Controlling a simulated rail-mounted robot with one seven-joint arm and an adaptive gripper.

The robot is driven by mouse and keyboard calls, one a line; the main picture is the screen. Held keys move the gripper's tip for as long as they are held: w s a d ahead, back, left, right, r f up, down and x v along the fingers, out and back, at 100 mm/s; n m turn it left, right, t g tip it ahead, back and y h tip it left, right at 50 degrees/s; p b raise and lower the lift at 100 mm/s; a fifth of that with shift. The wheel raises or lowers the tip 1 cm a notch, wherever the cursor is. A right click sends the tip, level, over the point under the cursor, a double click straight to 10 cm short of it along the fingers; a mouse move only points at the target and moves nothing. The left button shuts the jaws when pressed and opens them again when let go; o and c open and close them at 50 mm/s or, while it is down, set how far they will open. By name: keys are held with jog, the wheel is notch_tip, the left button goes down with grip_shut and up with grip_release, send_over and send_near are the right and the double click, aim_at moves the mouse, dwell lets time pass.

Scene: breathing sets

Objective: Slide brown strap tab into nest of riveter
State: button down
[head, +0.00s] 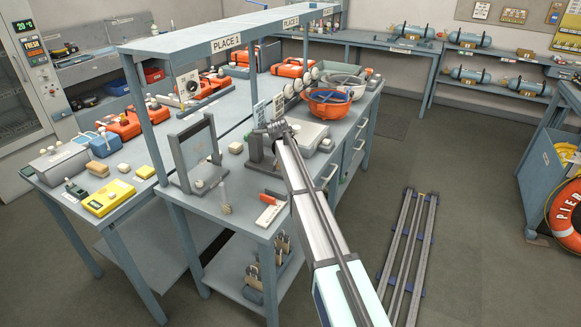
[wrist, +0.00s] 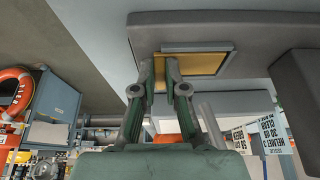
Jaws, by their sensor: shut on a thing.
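The riveter (head: 255,152), a dark grey upright block, stands on the bench; my gripper (head: 276,130) is at its upper part. In the wrist view a grey body (wrist: 235,32) fills the top, with a pale-framed rectangular opening. A flat tan-brown piece, which looks like the strap tab (wrist: 200,64), lies at that opening. My gripper (wrist: 160,62) has its two fingertips close together at the left end of the tan piece, shut on it. How deep the tab sits in the nest is hidden. The tab cannot be made out in the head view.
A light grey case (head: 305,134) and an orange bowl (head: 330,103) stand beside the riveter. A framed panel (head: 196,150) stands to its left. A red-and-white item (head: 268,214) lies near the bench's front edge. Small sign cards (wrist: 270,135) hang close by.

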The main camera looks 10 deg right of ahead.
jog(key=shift+w+a, duration=0.1)
jog(key=c, duration=1.1)
grip_release()
jog(key=shift+c, duration=0.2)
jog(key=shift+r, duration=0.1)
jog(key=v, duration=1.1)
jog(key=shift+r, duration=0.35)
jog(key=shift+a, duration=0.15)
